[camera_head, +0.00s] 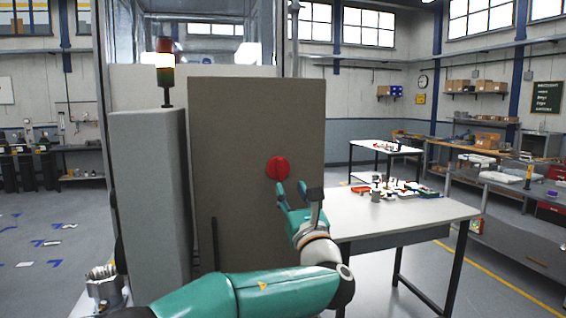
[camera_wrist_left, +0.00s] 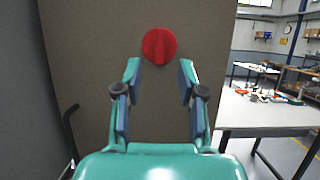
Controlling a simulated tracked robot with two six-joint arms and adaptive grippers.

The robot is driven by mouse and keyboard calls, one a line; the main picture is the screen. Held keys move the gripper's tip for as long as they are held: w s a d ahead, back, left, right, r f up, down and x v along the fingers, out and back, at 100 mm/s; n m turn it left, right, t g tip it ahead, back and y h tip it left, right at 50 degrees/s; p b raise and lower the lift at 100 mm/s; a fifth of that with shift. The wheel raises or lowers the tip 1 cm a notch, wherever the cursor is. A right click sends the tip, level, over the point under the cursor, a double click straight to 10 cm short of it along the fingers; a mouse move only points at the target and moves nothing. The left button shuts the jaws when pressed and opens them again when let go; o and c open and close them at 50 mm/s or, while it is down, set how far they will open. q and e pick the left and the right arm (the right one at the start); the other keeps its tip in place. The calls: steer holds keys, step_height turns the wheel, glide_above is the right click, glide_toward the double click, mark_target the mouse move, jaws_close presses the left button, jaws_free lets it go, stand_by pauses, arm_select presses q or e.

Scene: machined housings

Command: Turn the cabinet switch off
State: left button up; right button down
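The cabinet (camera_head: 232,120) is a tall grey-brown box in the middle of the head view. Its red round switch (camera_head: 278,168) sits on the door toward the right side. In the left wrist view the switch (camera_wrist_left: 159,46) shows a raised grip bar that stands about upright. My left gripper (camera_head: 294,190) is just below and in front of the switch. In the left wrist view its two fingers (camera_wrist_left: 159,72) are spread apart with nothing between them, and the switch appears just beyond their tips. I cannot tell the exact gap to the switch. My right gripper is not in view.
A signal light (camera_head: 165,70) stands on the grey box left of the cabinet door. A metal housing (camera_head: 104,286) is at the lower left. A white table (camera_head: 400,212) with several small parts is right of the cabinet. A dark handle (camera_wrist_left: 70,130) shows low on the door's left.

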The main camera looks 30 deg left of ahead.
mark_target(282, 168)
arm_select(q)
steer(key=p+x, duration=0.3)
steer(key=x, duration=0.4)
steer(key=shift+w+a+r, duration=0.2)
steer(key=shift+a+r, duration=0.05)
steer(key=shift+w+a+r+p, duration=0.1)
steer(key=shift+w+a+p, duration=0.25)
steer(key=shift+p, duration=0.05)
jaws_close()
